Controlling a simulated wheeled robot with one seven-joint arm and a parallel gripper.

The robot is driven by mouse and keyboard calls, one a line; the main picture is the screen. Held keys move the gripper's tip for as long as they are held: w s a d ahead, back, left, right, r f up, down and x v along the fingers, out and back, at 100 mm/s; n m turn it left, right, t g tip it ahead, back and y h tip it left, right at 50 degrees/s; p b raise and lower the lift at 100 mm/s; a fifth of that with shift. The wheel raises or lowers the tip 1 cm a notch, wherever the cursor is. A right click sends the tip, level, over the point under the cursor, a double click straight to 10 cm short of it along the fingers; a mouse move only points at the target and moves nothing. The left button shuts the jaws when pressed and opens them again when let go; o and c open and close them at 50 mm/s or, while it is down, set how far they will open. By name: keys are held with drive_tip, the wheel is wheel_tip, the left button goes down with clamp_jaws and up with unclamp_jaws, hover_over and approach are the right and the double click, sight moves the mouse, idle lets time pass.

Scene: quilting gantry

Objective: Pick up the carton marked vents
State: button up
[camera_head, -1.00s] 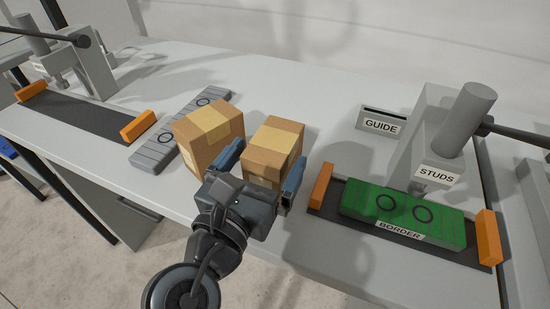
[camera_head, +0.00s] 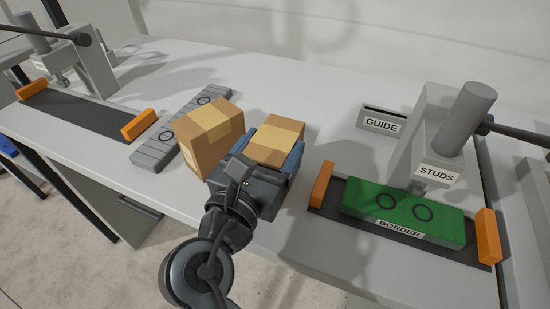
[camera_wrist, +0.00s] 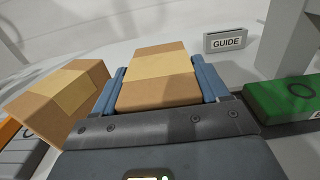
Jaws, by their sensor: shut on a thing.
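Two brown cartons with pale tape stand side by side on the grey table. My gripper (camera_head: 270,155) is shut on the right carton (camera_head: 277,140), with one blue finger on each side of it. In the wrist view the held carton (camera_wrist: 158,78) sits between the fingers (camera_wrist: 160,85). The left carton (camera_head: 210,135) stands just to its left, and it also shows in the wrist view (camera_wrist: 62,100). No word "vents" can be read on either carton, so I cannot tell which one bears it. The near face of the held carton is hidden by my gripper.
A green block marked BORDER (camera_head: 403,213) lies between orange stops under the STUDS press (camera_head: 430,150) at right. A GUIDE sign (camera_head: 381,122) stands behind. A grey ribbed bar (camera_head: 180,130) lies left of the cartons. Another press with an empty dark bed (camera_head: 85,115) is at far left.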

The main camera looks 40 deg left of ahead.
drive_tip(key=shift+c, duration=1.4)
